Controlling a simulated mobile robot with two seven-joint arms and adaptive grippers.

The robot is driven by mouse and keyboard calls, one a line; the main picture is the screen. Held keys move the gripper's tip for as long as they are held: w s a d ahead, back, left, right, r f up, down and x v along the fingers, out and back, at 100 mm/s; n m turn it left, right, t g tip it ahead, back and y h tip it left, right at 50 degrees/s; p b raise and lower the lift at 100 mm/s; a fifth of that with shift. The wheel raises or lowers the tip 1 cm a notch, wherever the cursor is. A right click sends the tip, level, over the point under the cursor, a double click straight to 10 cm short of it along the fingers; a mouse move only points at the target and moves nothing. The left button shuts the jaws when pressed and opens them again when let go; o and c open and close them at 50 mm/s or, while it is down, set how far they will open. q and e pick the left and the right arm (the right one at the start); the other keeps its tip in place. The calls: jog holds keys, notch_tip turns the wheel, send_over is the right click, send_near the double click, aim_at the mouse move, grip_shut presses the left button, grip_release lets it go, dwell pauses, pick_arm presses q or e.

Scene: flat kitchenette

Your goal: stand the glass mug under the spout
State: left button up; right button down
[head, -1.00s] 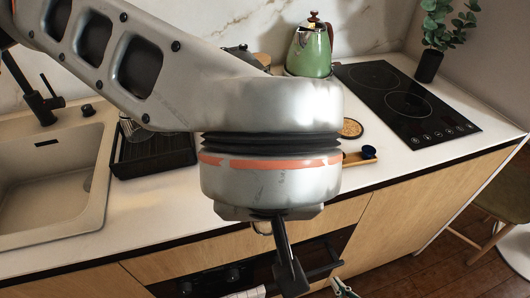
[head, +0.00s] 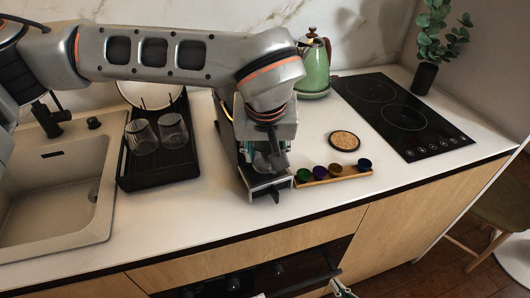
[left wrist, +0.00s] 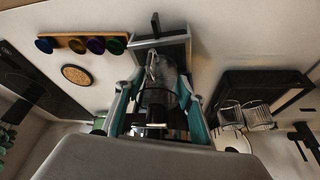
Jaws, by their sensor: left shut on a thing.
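The glass mug (left wrist: 161,76) is clear and sits between the teal-padded fingers of my left gripper (left wrist: 158,108) in the left wrist view. In the head view my left gripper (head: 265,160) points down at the front of the coffee machine (head: 228,135), and the mug is mostly hidden there. The gripper is shut on the mug, over the machine's dark drip tray (head: 270,186). The spout is hidden by my arm, so I cannot tell how the mug lines up with it.
A black rack (head: 160,180) with two glasses (head: 172,130) stands left of the machine, beside the sink (head: 50,190). A wooden holder with several coloured capsules (head: 335,175) lies close on the right. A round cork mat (head: 344,141), green kettle (head: 315,68) and hob (head: 400,112) are further right.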

pick_arm(q)
jog(key=shift+x, duration=0.75)
jog(key=shift+s+f, duration=0.1)
jog(key=shift+f, duration=0.1)
jog(key=o, duration=1.2)
jog(key=shift+r, duration=0.45)
jog(key=v, duration=1.1)
jog(key=shift+s+r, duration=0.15)
jog(key=shift+r, duration=0.1)
